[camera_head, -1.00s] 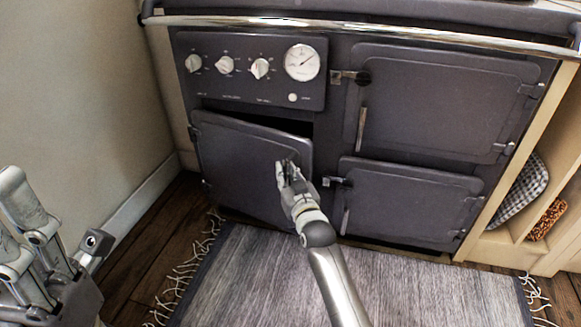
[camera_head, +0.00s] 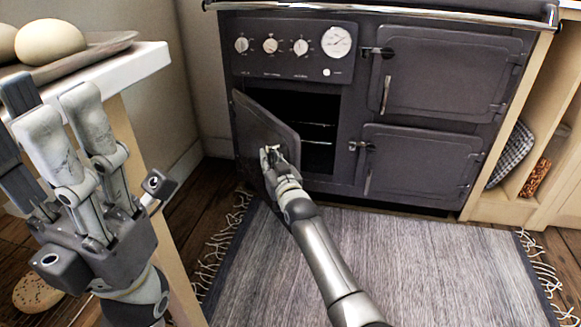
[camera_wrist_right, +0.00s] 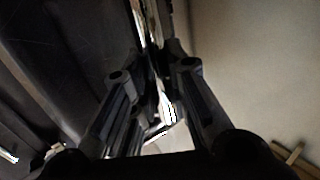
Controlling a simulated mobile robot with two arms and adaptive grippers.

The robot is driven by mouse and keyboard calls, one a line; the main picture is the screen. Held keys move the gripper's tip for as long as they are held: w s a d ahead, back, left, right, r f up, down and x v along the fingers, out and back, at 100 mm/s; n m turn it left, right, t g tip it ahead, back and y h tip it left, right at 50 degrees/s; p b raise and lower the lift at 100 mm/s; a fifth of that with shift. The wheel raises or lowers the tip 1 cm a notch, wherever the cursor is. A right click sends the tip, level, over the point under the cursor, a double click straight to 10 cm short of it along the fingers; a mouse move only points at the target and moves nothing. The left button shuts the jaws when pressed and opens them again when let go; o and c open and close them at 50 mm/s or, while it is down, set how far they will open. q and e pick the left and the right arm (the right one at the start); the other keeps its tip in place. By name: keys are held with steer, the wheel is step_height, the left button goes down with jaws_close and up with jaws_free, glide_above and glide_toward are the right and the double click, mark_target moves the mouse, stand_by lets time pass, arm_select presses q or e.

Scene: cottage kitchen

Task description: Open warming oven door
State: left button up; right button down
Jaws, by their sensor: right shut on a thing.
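The warming oven door (camera_head: 262,128) is the lower left door of the dark stove, below the dial panel. It stands partly open, swung out to the left, and the dark oven cavity (camera_head: 310,108) with wire racks shows behind it. My left gripper (camera_head: 75,125) is at the left, fingers raised and apart, holding nothing visible.
A white-topped table (camera_head: 140,62) with a tray of round loaves stands at the left, close to my left gripper. A chrome rail (camera_head: 400,12) runs along the stove's front. A grey rug (camera_head: 400,260) covers the floor before it. Two other stove doors are shut.

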steer(key=shift+s+a+r, duration=0.1)
steer(key=shift+a, duration=0.35)
steer(key=c, duration=1.4)
jaws_free()
steer(key=shift+v, duration=6)
